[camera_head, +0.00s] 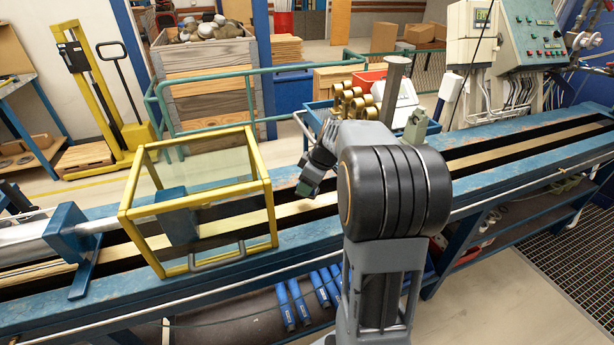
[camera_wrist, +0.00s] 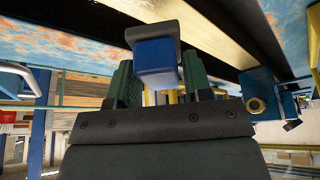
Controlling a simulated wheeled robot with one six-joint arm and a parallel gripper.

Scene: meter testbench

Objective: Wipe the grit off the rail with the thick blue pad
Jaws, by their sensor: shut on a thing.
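My gripper (camera_wrist: 158,76) has green fingers and is shut on a thick blue pad (camera_wrist: 154,62) with a grey part along one end. In the head view my gripper (camera_head: 307,190) hangs over the blue bench, just right of the yellow guard frame, partly hidden by my own arm. The pale, brass-coloured rail (camera_head: 482,158) runs along the bench between black strips, and it also shows beyond the pad in the wrist view (camera_wrist: 215,22). I cannot tell whether the pad touches the rail. I cannot make out any grit.
The yellow guard frame (camera_head: 128,190) with clear panels stands over the rail on the left, a blue block (camera_head: 178,216) inside it. A blue tray (camera_head: 434,128) with brass fittings (camera_head: 352,101) lies behind my arm. A control box (camera_head: 540,35) stands at the right. The right-hand rail is clear.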

